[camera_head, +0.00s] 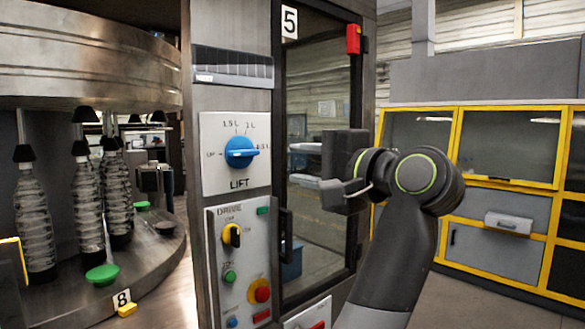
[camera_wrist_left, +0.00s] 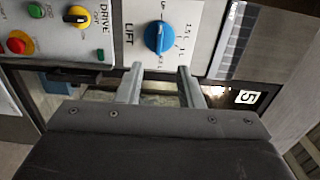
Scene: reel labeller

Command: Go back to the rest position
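My left gripper (camera_head: 304,165) is in front of the glass door, to the right of the blue LIFT knob (camera_head: 241,152). Its two fingers are apart with nothing between them, and they do not touch the knob. In the left wrist view the open fingers (camera_wrist_left: 160,76) point toward the LIFT panel, and the blue knob (camera_wrist_left: 158,37) lies beyond their tips. My right gripper is in neither view.
The drive panel (camera_head: 245,210) is below the LIFT knob. A glass door (camera_head: 318,80) marked 5 is behind my gripper. A carousel with several bottles (camera_head: 34,220) is at the left. Yellow-framed cabinets (camera_head: 500,145) stand at the right, with clear floor before them.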

